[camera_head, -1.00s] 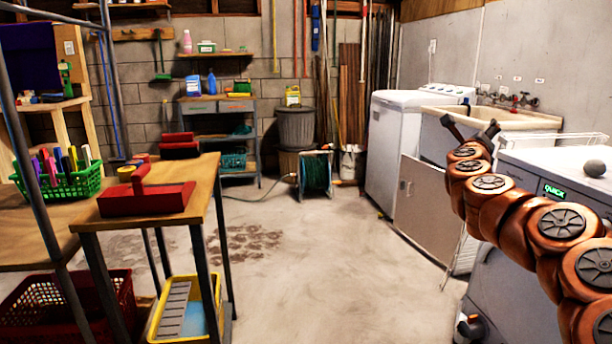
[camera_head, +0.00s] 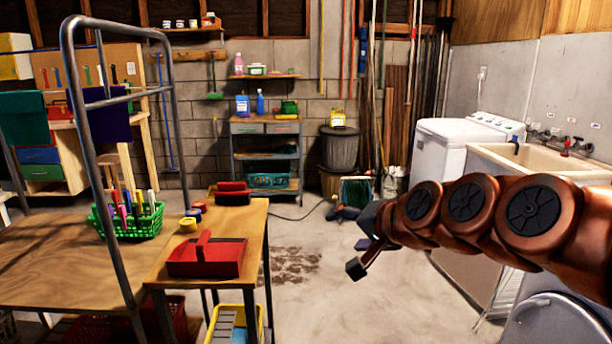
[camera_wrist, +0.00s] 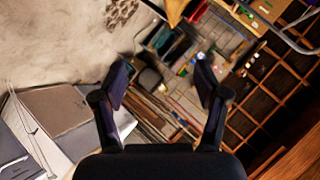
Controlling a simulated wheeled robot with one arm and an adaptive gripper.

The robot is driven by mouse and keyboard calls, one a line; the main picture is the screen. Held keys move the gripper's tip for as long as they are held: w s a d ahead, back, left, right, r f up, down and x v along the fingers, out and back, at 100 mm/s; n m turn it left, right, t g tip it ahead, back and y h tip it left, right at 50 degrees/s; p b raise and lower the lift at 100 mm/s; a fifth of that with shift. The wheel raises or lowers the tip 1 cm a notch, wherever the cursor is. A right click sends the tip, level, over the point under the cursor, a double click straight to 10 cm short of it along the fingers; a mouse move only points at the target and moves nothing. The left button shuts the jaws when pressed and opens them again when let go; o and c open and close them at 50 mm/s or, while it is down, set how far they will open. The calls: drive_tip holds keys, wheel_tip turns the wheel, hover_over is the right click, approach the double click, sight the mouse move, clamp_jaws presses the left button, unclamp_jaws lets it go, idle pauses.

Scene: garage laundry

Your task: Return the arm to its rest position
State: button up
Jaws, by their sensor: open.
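My orange-brown arm reaches in from the right edge of the head view. My gripper (camera_head: 362,248) is at its left end, in the air over the floor, in front of the hose reel. In the wrist view, my gripper (camera_wrist: 162,85) shows two dark fingers spread wide apart. Nothing is between them. The wrist view is tilted, with the floor at upper left and the ceiling beams at right. The arm hides part of the washer area.
A metal-framed cart (camera_head: 72,262) holds a green basket (camera_head: 128,222). A white washer (camera_head: 440,150) and a sink (camera_head: 530,158) are at right. The middle floor (camera_head: 335,300) is clear.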

drive_tip(key=s+d+f+n+g+h+p, duration=0.2)
drive_tip(key=s+d+g+p, duration=0.1)
drive_tip(key=s, duration=0.8)
drive_tip(key=s+d+f+n+g+h+p, duration=0.1)
drive_tip(key=s+g+p, duration=0.4)
drive_tip(key=s, duration=0.6)
drive_tip(key=s+d+f+n+g+h+p, duration=0.2)
drive_tip(key=s+d, duration=0.4)
drive_tip(key=s, duration=0.6)
drive_tip(key=f+g+p, duration=0.1)
drive_tip(key=p, duration=0.1)
drive_tip(key=shift+n+g+h+p, duration=0.3)
drive_tip(key=shift+g+h, duration=0.1)
